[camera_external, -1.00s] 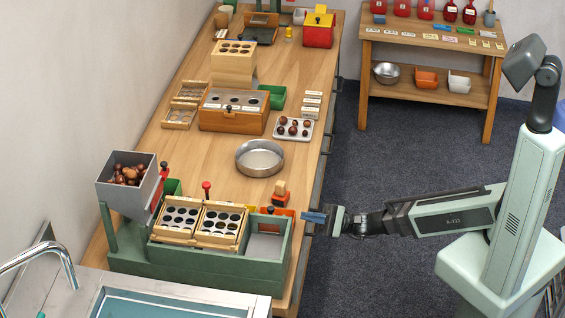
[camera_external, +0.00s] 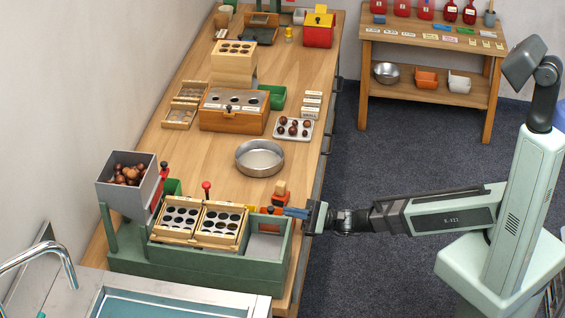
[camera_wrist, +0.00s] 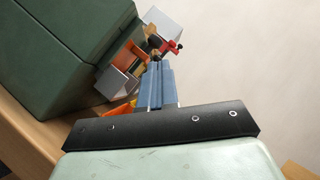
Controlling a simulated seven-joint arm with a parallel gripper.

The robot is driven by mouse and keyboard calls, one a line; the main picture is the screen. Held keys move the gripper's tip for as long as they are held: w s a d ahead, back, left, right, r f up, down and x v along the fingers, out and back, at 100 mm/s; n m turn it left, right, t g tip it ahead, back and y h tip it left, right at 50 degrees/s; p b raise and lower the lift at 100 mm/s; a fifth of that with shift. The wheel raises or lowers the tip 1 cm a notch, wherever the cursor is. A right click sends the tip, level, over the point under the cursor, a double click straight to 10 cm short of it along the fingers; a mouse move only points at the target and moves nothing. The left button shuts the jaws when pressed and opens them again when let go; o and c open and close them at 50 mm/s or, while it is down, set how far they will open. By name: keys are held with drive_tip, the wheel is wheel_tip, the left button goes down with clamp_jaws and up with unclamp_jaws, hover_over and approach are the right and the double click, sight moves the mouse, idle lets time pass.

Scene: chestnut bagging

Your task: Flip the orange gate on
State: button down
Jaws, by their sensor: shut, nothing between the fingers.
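Orange parts (camera_external: 280,200) stand by the back right corner of the green machine (camera_external: 190,262) in the external view. I cannot tell for certain which of them is the gate or how it is set. My gripper (camera_external: 294,212), with blue fingers, is level, shut and empty, its tips close to these parts at the right end of the machine; contact cannot be made out. In the wrist view the shut fingers (camera_wrist: 157,84) point toward the machine's small parts, with an orange panel (camera_wrist: 128,60) ahead left and an orange piece (camera_wrist: 118,109) beside the fingers.
Wooden trays with round holes (camera_external: 200,220) sit on the machine, and a grey hopper of chestnuts (camera_external: 126,185) is at its left. A red-knobbed lever (camera_external: 207,190) stands behind the trays. A round metal pan (camera_external: 260,158) lies on the bench (camera_external: 215,160) beyond.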

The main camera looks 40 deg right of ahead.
drive_tip(key=shift+x, duration=2)
drive_tip(key=shift+d, duration=0.1)
drive_tip(key=shift+r, duration=1.95)
drive_tip(key=v, duration=1)
drive_tip(key=shift+f, duration=0.15)
